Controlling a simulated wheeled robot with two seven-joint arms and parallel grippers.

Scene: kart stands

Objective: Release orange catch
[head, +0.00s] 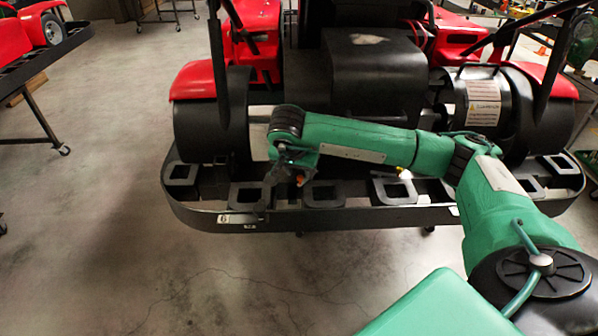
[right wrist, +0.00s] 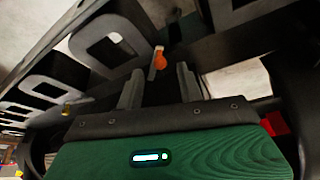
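The orange catch (right wrist: 158,60) shows in the right wrist view on the dark frame, just beyond the gap between my right gripper's fingertips. In the head view a small orange piece (head: 299,180) shows just right of my right gripper (head: 267,194), on the stand's black front rail. My right gripper is open in the right wrist view (right wrist: 158,84); its two grey fingers stand apart with nothing seen between them. The fingers point down toward the rail in the head view. Whether they touch the frame I cannot tell. My left gripper is not in view.
The black stand's rail (head: 340,216) has several square openings and carries a red kart (head: 255,30) with black wheels. Another stand (head: 40,62) is at far left. The grey floor in front is clear.

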